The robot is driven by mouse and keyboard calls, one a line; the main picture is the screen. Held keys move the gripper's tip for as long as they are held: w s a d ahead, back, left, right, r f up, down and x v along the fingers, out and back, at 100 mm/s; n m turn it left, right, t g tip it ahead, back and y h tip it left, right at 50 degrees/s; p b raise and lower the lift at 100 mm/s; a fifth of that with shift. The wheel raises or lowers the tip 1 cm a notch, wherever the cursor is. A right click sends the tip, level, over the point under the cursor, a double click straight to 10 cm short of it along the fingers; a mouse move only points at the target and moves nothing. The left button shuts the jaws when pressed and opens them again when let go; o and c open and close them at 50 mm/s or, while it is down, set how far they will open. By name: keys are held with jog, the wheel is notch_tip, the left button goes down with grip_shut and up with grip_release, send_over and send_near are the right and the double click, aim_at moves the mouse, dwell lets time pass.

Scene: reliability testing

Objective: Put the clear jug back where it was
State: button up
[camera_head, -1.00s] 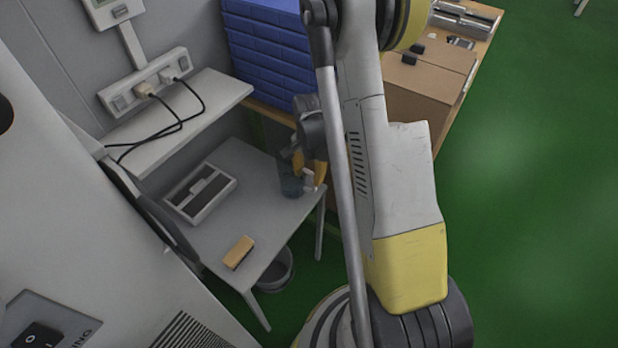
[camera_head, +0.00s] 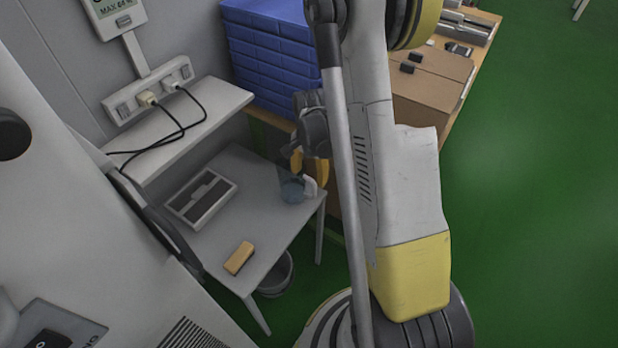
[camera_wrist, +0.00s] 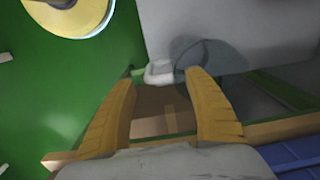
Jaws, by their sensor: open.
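The clear jug (camera_head: 291,189) stands on the small grey table (camera_head: 250,210), near its back right corner. It has a bluish see-through body and a white handle on its right side. In the wrist view the jug (camera_wrist: 208,55) is at top centre, with the white handle (camera_wrist: 158,73) between and just beyond my fingertips. My gripper (camera_head: 309,176) is open, its two yellow fingers spread beside the jug on its handle side. In the wrist view my gripper (camera_wrist: 163,78) has nothing clasped between its fingers. Whether a finger touches the jug is unclear.
A grey case with dark slots (camera_head: 201,197) and a yellow-tan block (camera_head: 239,258) lie on the table. A bin (camera_head: 277,274) is beneath it. A shelf with cables (camera_head: 185,125) hangs at left. Blue stacked bins (camera_head: 268,50) and cardboard boxes (camera_head: 428,92) stand behind.

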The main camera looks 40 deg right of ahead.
jog(key=s+a+r+n+t+p, duration=0.1)
jog(key=s+a+r+n+t, duration=0.3)
jog(key=r, duration=0.7)
jog(key=w+a+r+n+g+p, duration=0.15)
jog(key=a+r, duration=0.35)
jog(key=r, duration=0.7)
jog(key=s+a+r+n+t, duration=0.4)
jog(key=s+a+r+n, duration=0.1)
jog(key=s+a+n, duration=0.3)
jog(key=shift+s+a+r, duration=0.35)
jog(key=shift+s+r, duration=0.05)
jog(key=shift+s, duration=0.25)
jog(key=shift+n+t, duration=0.25)
